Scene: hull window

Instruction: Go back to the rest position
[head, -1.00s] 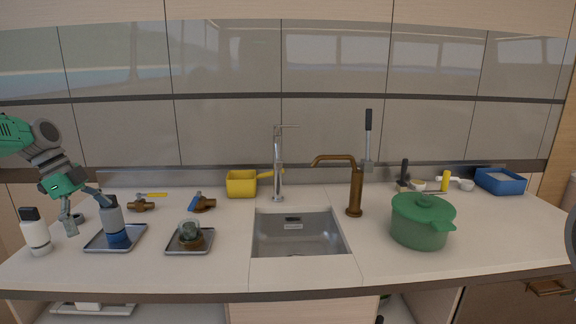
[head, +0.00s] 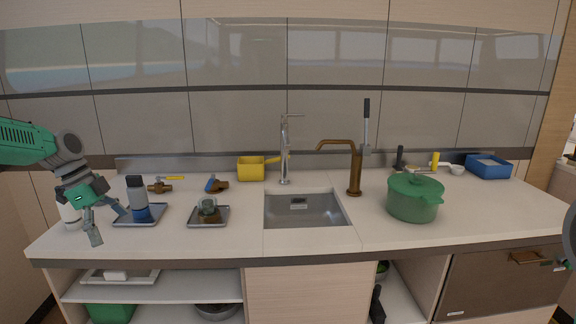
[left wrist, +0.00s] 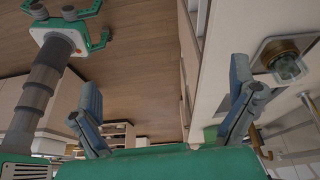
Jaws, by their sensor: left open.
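My left gripper (head: 106,224) is in the head view at the far left, over the counter's front left edge. It is open, with nothing between its fingers. It overlaps a white bottle (head: 70,214) and is in front of the left side of a dark tray (head: 160,216) holding a grey and blue bottle (head: 138,200). In the left wrist view the two fingers of the left gripper (left wrist: 165,95) are spread wide, with floor and cabinet edge beyond.
The counter holds a second tray (head: 208,222) with a glass jar, a yellow pot (head: 251,169), a sink (head: 305,212), a brown tap (head: 355,175), a green pot (head: 413,198) and a blue bin (head: 489,167). Open shelves (head: 190,288) lie below. Bare counter (head: 240,240) lies before the trays.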

